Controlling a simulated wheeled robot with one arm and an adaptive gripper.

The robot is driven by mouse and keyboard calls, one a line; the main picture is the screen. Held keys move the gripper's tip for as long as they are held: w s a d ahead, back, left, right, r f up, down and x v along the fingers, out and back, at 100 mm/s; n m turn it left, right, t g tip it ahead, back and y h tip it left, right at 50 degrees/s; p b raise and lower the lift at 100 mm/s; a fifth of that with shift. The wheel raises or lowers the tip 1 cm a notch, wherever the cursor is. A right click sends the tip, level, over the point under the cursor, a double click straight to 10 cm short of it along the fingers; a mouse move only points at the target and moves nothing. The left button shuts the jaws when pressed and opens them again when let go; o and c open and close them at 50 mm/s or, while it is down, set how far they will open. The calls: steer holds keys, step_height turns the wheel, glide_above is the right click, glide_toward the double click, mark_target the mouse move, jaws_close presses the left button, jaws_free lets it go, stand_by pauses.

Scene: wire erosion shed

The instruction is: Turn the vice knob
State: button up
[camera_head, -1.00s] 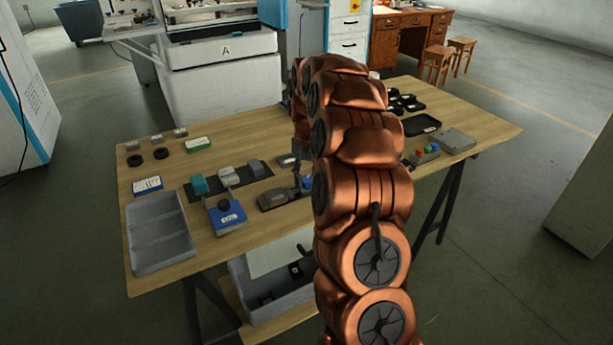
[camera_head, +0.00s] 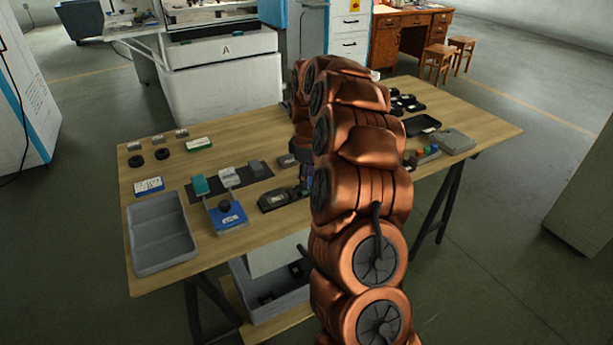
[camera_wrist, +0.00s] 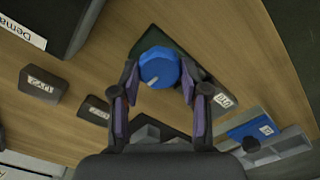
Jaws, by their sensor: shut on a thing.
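The blue round vice knob (camera_wrist: 160,66) shows in the wrist view, with a pale mark on its lower left edge. A dark piece lies beneath and around it, and most of the vice is hidden. My gripper (camera_wrist: 160,84) has its two purple-padded fingers on either side of the knob, shut on it.
A grey compartment tray (camera_head: 160,238) stands at the table's front left. A blue block with a black knob (camera_head: 227,215) and a dark grey labelled piece (camera_head: 274,199) lie left of my arm. A black tray (camera_head: 421,124) and a grey box (camera_head: 455,141) are on the right.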

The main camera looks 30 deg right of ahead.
steer(key=shift+n, duration=0.3)
steer(key=o, duration=1.1)
steer(key=shift+o, duration=0.2)
step_height(320, 180, up, 12)
stand_by(0.7)
